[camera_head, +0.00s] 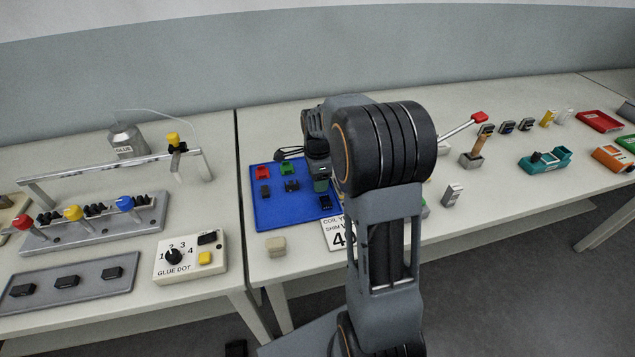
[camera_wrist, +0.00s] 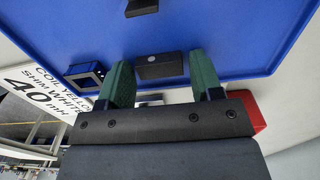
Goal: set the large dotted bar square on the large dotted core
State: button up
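A dark bar with one pale dot on its face (camera_wrist: 160,67) is between the green fingertips of my gripper (camera_wrist: 162,78) in the wrist view. A narrow gap shows at the right finger, and I cannot tell whether the bar touches the left one. A dark squarish frame-like piece (camera_wrist: 84,75), possibly a core, is left of the fingers near the mat's edge. Its dots cannot be made out. Another dark piece (camera_wrist: 141,7) is cut off at the top. In the head view, my gripper (camera_head: 321,186) is low over the right side of the blue mat (camera_head: 275,215).
Dark parts (camera_head: 265,191) (camera_head: 291,185), a red bobbin (camera_head: 262,172) and a green bobbin (camera_head: 288,168) are on the mat. A label card (camera_head: 335,235) reading 40 lies beside it. A beige block (camera_head: 276,246) is in front. A red object (camera_wrist: 247,108) is partly hidden by my gripper.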

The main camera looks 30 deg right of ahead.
jog(key=c, duration=0.7)
jog(key=shift+r, duration=0.15)
jog(key=shift+r+p, duration=2.05)
jog(key=shift+r, duration=0.35)
jog(key=shift+a, duration=0.1)
